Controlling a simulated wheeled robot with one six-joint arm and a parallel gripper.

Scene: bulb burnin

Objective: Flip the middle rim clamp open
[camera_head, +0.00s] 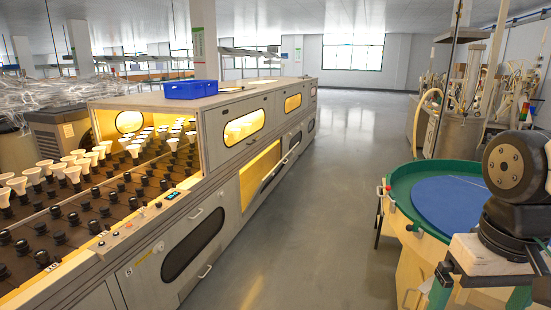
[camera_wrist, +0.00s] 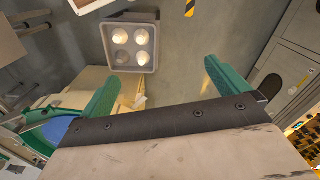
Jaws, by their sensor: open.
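The round table (camera_head: 401,180) has a raised green rim and a blue disc (camera_head: 455,203) on top. It stands at the right in the head view. My gripper (camera_wrist: 158,82) is open and empty, with green fingers spread wide. In the head view it is at the lower right, in front of the table's near side and hiding part of it. The blue disc also shows at left in the wrist view (camera_wrist: 57,132).
A long conveyor oven (camera_head: 190,240) with rows of bulbs and sockets fills the left. A blue bin (camera_head: 190,89) lies on top. The grey aisle floor (camera_head: 300,220) is clear. In the wrist view, a grey tray (camera_wrist: 151,66) with several bulbs lies beyond my fingers.

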